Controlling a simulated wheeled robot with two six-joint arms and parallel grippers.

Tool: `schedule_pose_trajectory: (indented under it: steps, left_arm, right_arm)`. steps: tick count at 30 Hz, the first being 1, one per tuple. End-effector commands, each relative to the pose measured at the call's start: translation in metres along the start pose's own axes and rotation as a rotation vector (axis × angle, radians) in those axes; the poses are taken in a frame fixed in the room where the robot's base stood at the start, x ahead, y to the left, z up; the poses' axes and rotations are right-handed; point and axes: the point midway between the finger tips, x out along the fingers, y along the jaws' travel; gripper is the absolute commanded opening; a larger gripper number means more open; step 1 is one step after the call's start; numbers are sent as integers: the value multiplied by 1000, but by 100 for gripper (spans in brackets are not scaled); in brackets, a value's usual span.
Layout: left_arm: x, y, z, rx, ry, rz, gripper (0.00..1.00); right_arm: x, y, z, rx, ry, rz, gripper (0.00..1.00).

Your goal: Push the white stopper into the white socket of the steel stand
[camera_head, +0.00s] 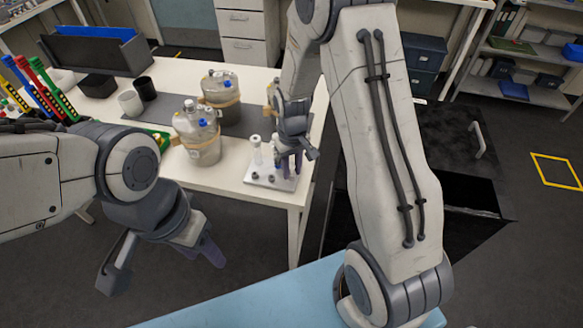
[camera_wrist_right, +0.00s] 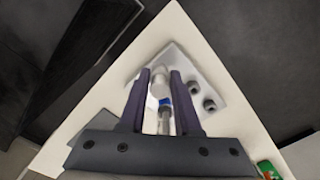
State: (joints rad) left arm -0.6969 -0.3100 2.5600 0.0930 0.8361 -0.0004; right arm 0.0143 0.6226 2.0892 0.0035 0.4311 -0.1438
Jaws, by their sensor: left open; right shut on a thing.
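The steel stand (camera_head: 262,183) is a pale plate at the table's front right corner, with white upright parts and dark round fittings. In the right wrist view the plate (camera_wrist_right: 203,66) lies below my fingers. My right gripper (camera_head: 289,168) is over the stand, its fingers pointing down. My left gripper (camera_head: 212,252) is open and empty, in front of the table.
Bottles with tan bands, one in front (camera_head: 198,140) and one behind (camera_head: 220,94), stand left of the stand. Dark round fittings (camera_wrist_right: 193,87) sit beside the held piece. Cups and a rack of coloured tools (camera_head: 42,88) are at the left.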

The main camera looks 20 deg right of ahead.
Motion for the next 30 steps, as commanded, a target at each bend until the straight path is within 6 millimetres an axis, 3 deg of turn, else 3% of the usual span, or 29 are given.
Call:
schedule_pose_trajectory:
  steps: [26, 27, 29, 30]
  left_arm:
    - [4, 0, 0, 0, 0, 0, 50]
    - [4, 0, 0, 0, 0, 0, 50]
    - [4, 0, 0, 0, 0, 0, 50]
    - [4, 0, 0, 0, 0, 0, 50]
  right_arm:
    - [9, 0, 0, 0, 0, 0, 0]
    - [9, 0, 0, 0, 0, 0, 39]
    - [9, 0, 0, 0, 0, 0, 62]
    - [9, 0, 0, 0, 0, 0, 66]
